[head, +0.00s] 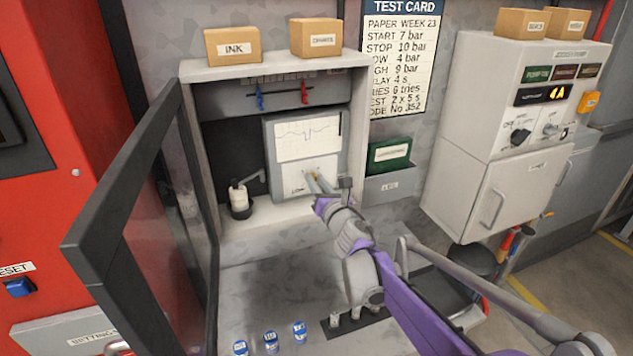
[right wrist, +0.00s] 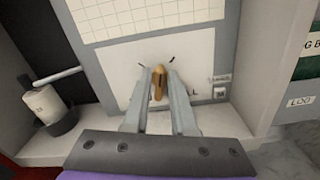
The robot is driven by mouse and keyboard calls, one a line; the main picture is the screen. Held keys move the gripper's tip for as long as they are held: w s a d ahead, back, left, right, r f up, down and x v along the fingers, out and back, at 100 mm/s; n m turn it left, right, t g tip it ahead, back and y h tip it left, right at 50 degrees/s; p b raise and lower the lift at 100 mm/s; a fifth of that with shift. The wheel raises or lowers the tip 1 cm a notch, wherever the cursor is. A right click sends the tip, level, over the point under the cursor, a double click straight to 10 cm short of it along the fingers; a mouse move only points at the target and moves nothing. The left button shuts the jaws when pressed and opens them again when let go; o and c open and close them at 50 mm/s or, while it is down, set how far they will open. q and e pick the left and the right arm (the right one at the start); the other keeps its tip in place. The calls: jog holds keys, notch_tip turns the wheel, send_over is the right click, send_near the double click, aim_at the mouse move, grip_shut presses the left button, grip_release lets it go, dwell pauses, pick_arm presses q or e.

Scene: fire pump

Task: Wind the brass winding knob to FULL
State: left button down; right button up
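The brass winding knob (right wrist: 158,82) sits on the white lower plate (right wrist: 118,72) of the chart recorder (head: 268,150), inside the open wall cabinet. My right gripper (right wrist: 159,76) reaches it from the front, one finger on each side, and the fingers appear closed against it. The knob's long shape stands nearly upright in the right wrist view. Short dark marks show above it, and lettering below is partly hidden by the fingers. In the head view my right gripper (head: 318,182) largely hides the knob. My left gripper is not in view.
The cabinet's glass door (head: 150,215) stands open at the left. An ink bottle (head: 239,195) with an arm stands left of the recorder. A green box (head: 389,154) sits in a holder at the right. Several small blue-labelled bottles (head: 270,342) stand below.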

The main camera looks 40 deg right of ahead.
grip_shut()
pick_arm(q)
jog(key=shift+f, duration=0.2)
